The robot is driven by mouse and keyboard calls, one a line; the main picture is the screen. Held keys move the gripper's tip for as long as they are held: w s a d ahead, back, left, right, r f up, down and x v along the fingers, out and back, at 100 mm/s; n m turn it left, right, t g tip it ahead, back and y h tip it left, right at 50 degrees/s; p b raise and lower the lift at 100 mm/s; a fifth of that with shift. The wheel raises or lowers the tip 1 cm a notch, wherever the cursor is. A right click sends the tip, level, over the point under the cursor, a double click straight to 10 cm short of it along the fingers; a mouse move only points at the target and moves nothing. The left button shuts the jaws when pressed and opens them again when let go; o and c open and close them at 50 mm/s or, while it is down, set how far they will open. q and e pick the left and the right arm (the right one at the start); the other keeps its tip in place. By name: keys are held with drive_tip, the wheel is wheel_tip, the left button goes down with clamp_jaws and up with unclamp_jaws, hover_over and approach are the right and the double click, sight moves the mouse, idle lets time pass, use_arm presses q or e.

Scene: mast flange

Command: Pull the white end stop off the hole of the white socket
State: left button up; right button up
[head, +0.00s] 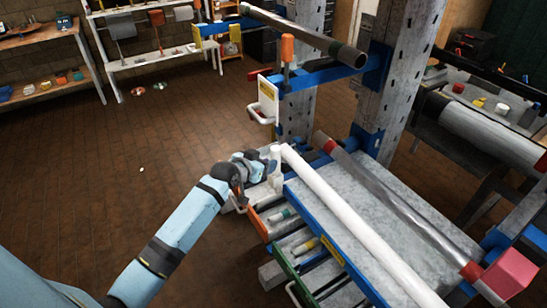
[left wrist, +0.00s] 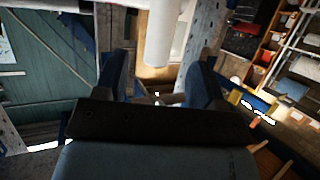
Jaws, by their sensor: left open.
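A long white tube (head: 350,215) lies along the blue-edged rack, its far end close to my left gripper. A small white upright piece (head: 275,155) stands at that end; I cannot tell whether it is the end stop or part of the socket. My left gripper (head: 266,165) is beside this white piece, with its fingers apart. In the left wrist view, a white cylinder (left wrist: 158,38) comes in from the top, beyond the gap between the open fingers (left wrist: 158,82). The hole is not clear in either view. My right gripper does not show.
Below the tube are open drawers, one orange-fronted (head: 257,224) and one green-fronted (head: 290,270). A grey metal pipe (head: 390,200) lies to the right on the table.

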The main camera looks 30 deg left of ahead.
sight(273, 157)
use_arm(q)
drive_tip(key=x, duration=0.7)
drive_tip(key=shift+w, duration=0.15)
drive_tip(key=shift+c, duration=0.4)
drive_tip(key=c, duration=1)
drive_tip(key=shift+r, duration=0.1)
